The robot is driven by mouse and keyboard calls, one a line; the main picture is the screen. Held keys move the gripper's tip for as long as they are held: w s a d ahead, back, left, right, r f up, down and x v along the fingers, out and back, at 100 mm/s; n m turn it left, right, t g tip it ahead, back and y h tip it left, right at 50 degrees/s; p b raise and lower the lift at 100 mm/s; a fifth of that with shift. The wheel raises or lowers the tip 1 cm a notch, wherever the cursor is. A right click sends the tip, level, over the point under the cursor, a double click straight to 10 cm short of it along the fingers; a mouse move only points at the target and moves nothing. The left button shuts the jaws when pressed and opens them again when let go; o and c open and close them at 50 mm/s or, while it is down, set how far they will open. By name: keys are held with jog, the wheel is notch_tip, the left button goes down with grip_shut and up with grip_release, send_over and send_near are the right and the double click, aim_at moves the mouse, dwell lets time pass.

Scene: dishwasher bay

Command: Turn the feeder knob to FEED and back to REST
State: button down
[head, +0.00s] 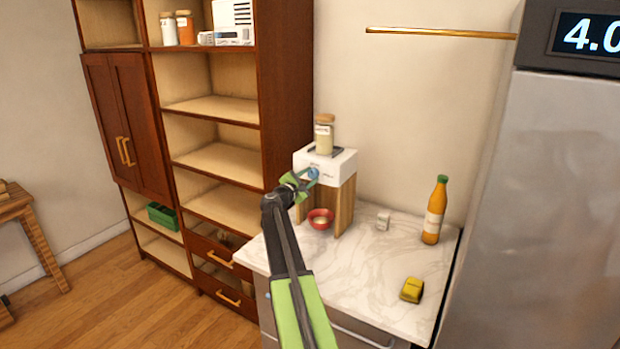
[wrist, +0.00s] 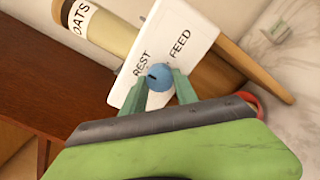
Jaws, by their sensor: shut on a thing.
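The feeder (head: 341,164) is a white box on wooden legs on the counter, with a jar labelled OATS (head: 325,133) on top. Its blue round knob (head: 313,173) is on the front face. In the wrist view the knob (wrist: 159,77) sits below the words REST (wrist: 143,63) and FEED (wrist: 180,44), with a small dark mark near its middle. I cannot tell for sure which word the mark points at. My gripper (head: 302,181) reaches the feeder front, and in the wrist view its green fingers (wrist: 160,88) are shut on the knob, one on each side.
A red bowl (head: 320,219) stands under the feeder. A small white block (head: 383,221), an orange bottle (head: 434,210) and a yellow item (head: 412,290) stand on the marble counter (head: 375,260). A wooden shelf unit (head: 262,100) is left; a steel appliance (head: 540,200) is right.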

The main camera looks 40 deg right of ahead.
jog(key=shift+m, duration=0.3)
jog(key=m, duration=0.3)
jog(key=shift+m, duration=0.4)
jog(key=m, duration=0.9)
jog(key=shift+r+m, duration=0.1)
jog(key=shift+m, duration=2.1)
jog(key=c, duration=0.9)
grip_release()
jog(key=shift+c, duration=0.2)
